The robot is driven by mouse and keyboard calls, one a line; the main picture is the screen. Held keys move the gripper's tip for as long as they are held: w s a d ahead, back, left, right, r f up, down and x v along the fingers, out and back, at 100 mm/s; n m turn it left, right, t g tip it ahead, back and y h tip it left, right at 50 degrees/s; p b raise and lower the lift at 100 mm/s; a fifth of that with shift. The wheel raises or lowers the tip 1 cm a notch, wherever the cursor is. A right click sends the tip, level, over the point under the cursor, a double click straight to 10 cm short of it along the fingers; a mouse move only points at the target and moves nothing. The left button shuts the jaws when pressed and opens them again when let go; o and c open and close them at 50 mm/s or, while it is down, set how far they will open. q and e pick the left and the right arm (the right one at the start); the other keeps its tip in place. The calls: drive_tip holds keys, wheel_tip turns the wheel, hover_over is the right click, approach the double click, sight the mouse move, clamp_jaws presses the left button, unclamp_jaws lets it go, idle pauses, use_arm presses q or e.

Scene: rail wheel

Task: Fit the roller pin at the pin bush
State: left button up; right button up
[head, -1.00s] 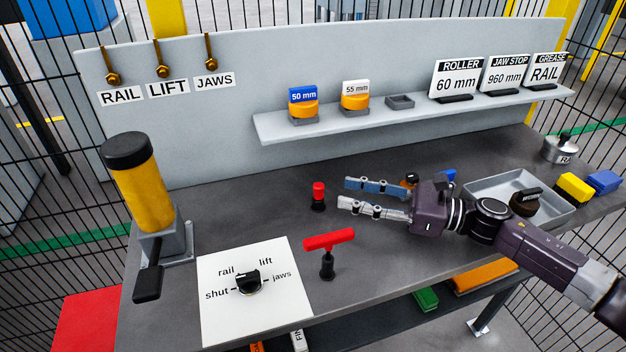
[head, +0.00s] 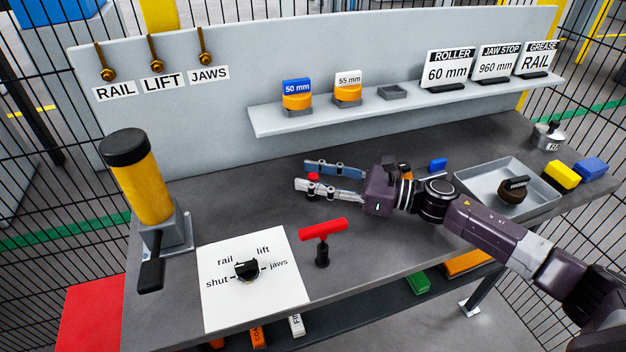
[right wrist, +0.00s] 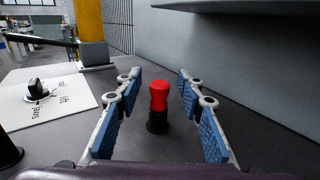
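A small red-topped pin (head: 313,177) stands upright on the table; its black lower part shows in the right wrist view (right wrist: 157,122). I cannot tell whether this black part is the pin bush. My right gripper (head: 301,174) is open, with its blue-padded fingers on either side of the red top. The right wrist view shows gaps between the pin and both fingers (right wrist: 158,80). A red T-handle (head: 323,230) stands upright in a black base nearer the table's front edge. I cannot tell which of the two is the roller pin. My left gripper is out of view.
A white selector panel (head: 252,285) with a black knob lies at the front left, beside a yellow cylinder pump (head: 143,180). A grey tray (head: 530,205) is at the right. A shelf (head: 400,108) with signs and orange-based blocks runs along the back panel.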

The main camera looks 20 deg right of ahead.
drive_tip(key=shift+c, duration=0.6)
clamp_jaws()
drive_tip(key=shift+r, duration=0.1)
